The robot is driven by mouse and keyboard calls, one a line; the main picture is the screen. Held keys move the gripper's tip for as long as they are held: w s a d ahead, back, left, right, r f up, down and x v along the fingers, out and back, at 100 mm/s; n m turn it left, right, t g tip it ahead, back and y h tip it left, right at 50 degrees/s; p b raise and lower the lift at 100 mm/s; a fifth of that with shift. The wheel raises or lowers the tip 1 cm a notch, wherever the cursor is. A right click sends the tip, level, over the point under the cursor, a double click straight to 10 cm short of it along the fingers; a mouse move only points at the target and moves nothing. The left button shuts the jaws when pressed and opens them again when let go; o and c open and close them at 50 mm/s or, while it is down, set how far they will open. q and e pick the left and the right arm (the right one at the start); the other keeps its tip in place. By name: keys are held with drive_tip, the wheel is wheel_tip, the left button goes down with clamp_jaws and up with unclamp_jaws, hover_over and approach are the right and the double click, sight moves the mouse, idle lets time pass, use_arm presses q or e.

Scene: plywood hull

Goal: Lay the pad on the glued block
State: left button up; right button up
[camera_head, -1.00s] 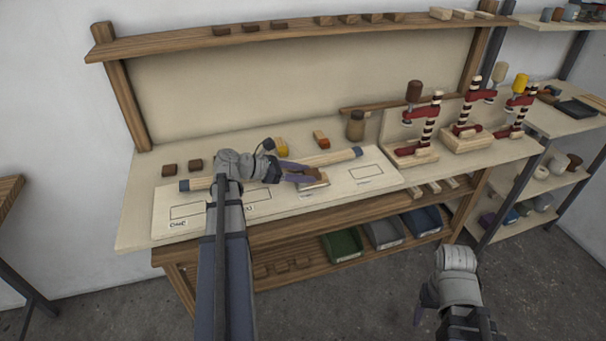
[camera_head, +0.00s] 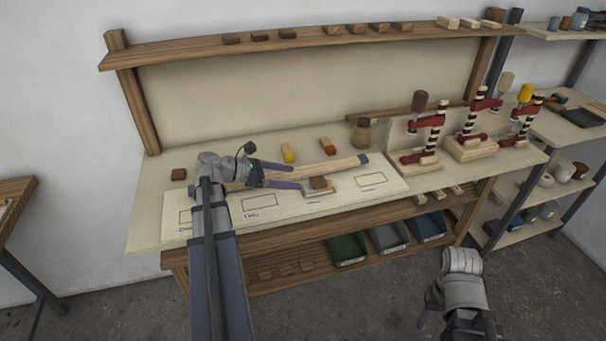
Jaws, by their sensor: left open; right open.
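A dark brown pad (camera_head: 318,182) lies on top of a pale block (camera_head: 318,193) on the white board (camera_head: 290,211). Whether it lies flush all round is too small to tell. My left gripper (camera_head: 303,177) is open, its purple fingers pointing right, just left of the pad and apart from it as far as I can see. Another dark brown pad (camera_head: 179,174) lies on the bench left of my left arm. My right gripper (camera_head: 424,314) is open and empty, low in front of the bench, over the floor.
A long wooden bar (camera_head: 340,164) lies behind the block. A yellow-ended piece (camera_head: 288,154), an orange-ended piece (camera_head: 327,147) and a jar (camera_head: 364,133) stand further back. Red clamps (camera_head: 421,134) stand on the right. Bins (camera_head: 388,238) sit on the lower shelf.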

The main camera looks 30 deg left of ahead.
use_arm(q)
drive_tip(key=shift+p+v, duration=0.65)
drive_tip(key=shift+v, duration=1.9)
